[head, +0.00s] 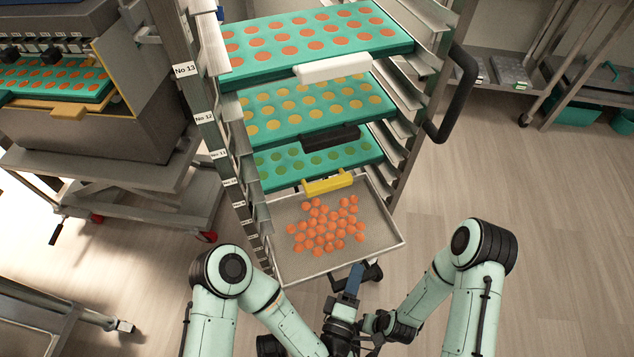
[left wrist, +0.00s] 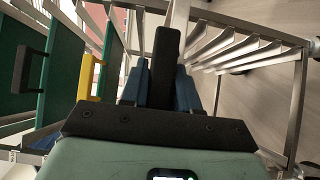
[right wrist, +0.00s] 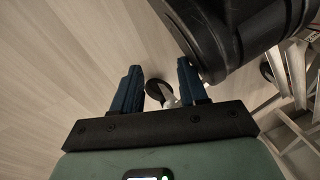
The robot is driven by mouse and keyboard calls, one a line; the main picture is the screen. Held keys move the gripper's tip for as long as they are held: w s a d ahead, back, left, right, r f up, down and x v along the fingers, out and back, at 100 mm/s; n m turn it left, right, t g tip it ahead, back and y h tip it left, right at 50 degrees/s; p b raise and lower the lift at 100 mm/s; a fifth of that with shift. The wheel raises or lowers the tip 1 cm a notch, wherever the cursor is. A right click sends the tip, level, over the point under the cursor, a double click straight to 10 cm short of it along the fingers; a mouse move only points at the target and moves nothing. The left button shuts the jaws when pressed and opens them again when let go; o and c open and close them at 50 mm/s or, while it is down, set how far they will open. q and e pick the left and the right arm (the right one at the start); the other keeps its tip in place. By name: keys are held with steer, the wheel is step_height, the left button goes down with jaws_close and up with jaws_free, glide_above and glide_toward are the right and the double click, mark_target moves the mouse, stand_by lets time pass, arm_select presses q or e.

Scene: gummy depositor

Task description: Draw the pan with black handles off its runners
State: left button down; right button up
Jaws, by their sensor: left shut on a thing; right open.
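The steel pan (head: 285,255) holds several loose orange gummies (head: 325,230). It sticks out of the rack's front below the tray with the yellow handle, and its rear is hidden under that tray. Its black front handle (head: 373,272) shows beside my left gripper (head: 352,281). The left gripper is shut on this handle, and in the left wrist view the black bar (left wrist: 165,60) lies between the blue fingers. My right gripper (right wrist: 160,88) is open and empty, low to the right of the left one. The pan's other handle is not visible.
Green mould trays with white (head: 332,68), black (head: 331,138) and yellow (head: 328,184) handles sit above in the rack. A black push handle (head: 460,95) juts from the rack's right side. A depositor on a cart (head: 110,190) stands left. Floor at right is clear.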

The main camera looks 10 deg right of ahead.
arm_select(q)
steer(key=shift+s+d+p, duration=0.2)
steer(key=shift+s+p, duration=0.6)
steer(key=shift+p, duration=0.3)
steer(key=shift+s+d+p, duration=0.15)
steer(key=shift+s+p, duration=0.7)
steer(key=shift+p, duration=0.3)
steer(key=shift+s+d+p, duration=0.2)
steer(key=shift+s+p, duration=0.6)
steer(key=shift+p, duration=0.3)
arm_select(e)
steer(key=s+a+r+g+y, duration=0.1)
steer(key=s+a+r, duration=0.3)
steer(key=r, duration=0.5)
steer(key=shift+a+n, duration=0.2)
steer(key=shift+n, duration=0.2)
arm_select(q)
steer(key=shift+f, duration=0.1)
arm_select(e)
steer(key=shift+r, duration=0.1)
